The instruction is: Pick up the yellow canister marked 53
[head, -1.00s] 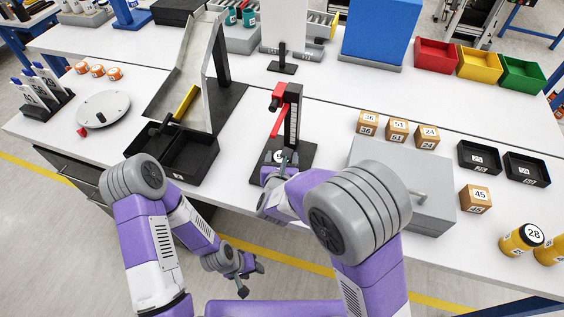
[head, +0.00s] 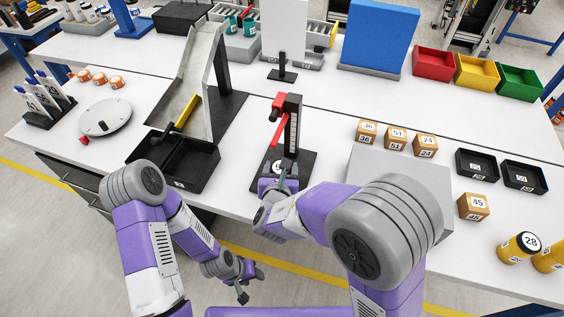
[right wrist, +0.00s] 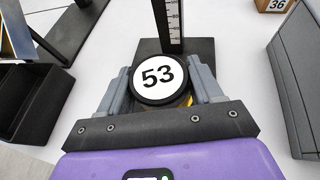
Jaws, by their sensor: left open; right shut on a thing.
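The yellow canister marked 53 (right wrist: 159,78) shows in the right wrist view, with its white and black top facing the camera and a little yellow side below. My right gripper (right wrist: 163,90) is shut on it, one finger on each side. In the head view the canister's white top (head: 277,167) shows just beyond the gripper (head: 279,180), at the black base of the press-like stand (head: 291,130). The arm hides most of its side. I cannot tell whether it touches the base. My left gripper (head: 244,281) is open and empty, low in front of the table.
The stand's black post with a scale and red lever rises behind the canister. A black two-part tray (head: 172,162) lies left. A grey box (head: 375,165) lies right, partly behind my right arm. Numbered wooden blocks and a yellow canister marked 28 (head: 519,247) are farther right.

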